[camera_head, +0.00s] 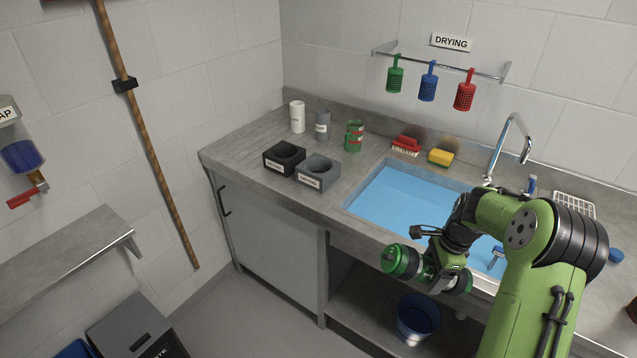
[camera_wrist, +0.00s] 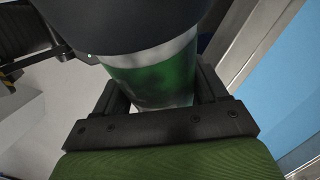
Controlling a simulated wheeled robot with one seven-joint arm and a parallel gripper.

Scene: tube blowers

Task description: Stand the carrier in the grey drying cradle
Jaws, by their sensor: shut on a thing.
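The carrier (camera_head: 398,262) is a green cylinder with dark ends, held lying on its side in front of the counter. My gripper (camera_head: 432,272) is shut on it around the middle. In the wrist view, the carrier's green body (camera_wrist: 155,75) is between the jaws of my gripper (camera_wrist: 158,105), with a pale band and a dark cap above. The grey cradle (camera_head: 318,180), a block with a round hollow, stands on the counter left of the sink, well away from my gripper. Its hollow looks empty; its label is too small to read.
A black cradle (camera_head: 283,165) stands beside the grey one. Behind them are a white canister (camera_head: 297,117), a grey canister (camera_head: 322,126) and a green container (camera_head: 354,137). The water-filled sink (camera_head: 405,205), brush (camera_head: 406,147), sponge (camera_head: 441,157) and tap (camera_head: 514,125) lie right. A blue bucket (camera_head: 418,317) sits below.

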